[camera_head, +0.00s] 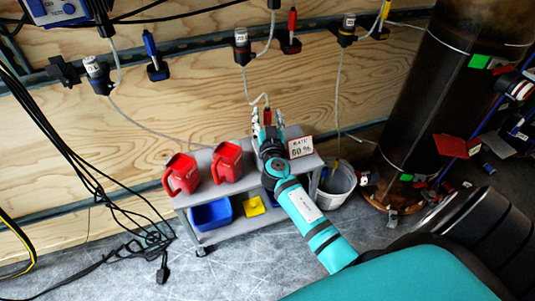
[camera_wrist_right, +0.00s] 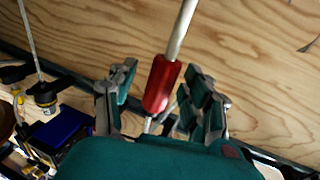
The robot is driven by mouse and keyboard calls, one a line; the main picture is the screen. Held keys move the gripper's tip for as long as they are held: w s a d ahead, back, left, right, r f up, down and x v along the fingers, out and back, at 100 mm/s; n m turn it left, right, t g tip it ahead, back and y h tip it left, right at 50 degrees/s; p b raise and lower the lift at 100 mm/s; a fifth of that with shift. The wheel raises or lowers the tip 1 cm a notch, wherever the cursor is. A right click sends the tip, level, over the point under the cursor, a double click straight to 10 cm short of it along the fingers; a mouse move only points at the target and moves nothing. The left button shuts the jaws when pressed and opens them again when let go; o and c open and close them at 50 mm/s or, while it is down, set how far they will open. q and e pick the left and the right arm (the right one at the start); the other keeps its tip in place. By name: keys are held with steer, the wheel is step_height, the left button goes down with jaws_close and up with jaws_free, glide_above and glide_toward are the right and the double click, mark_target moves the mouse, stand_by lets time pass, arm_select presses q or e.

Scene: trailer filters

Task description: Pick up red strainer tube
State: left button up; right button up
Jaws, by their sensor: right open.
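The red strainer tube shows in the right wrist view as a red cylinder (camera_wrist_right: 161,85) with a metal rod running up from it. It is tilted and lies between the spread fingers of my right gripper (camera_wrist_right: 158,92). Gaps show on both sides, so the fingers look apart from it. In the head view my right gripper (camera_head: 267,120) is above the grey cart, with a small red piece (camera_head: 267,115) between its fingers and a pale hose leading up from there. My left gripper is not in view.
Two red jugs (camera_head: 181,173) (camera_head: 227,161) and a "RATE 60%" sign (camera_head: 301,147) stand on the grey cart (camera_head: 200,194). A blue bin (camera_head: 211,214) is on its lower shelf. A white bucket (camera_head: 337,184) and a large dark tank (camera_head: 430,95) are to the right. Hoses hang along the plywood wall.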

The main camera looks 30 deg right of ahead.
jaws_close()
stand_by(0.6)
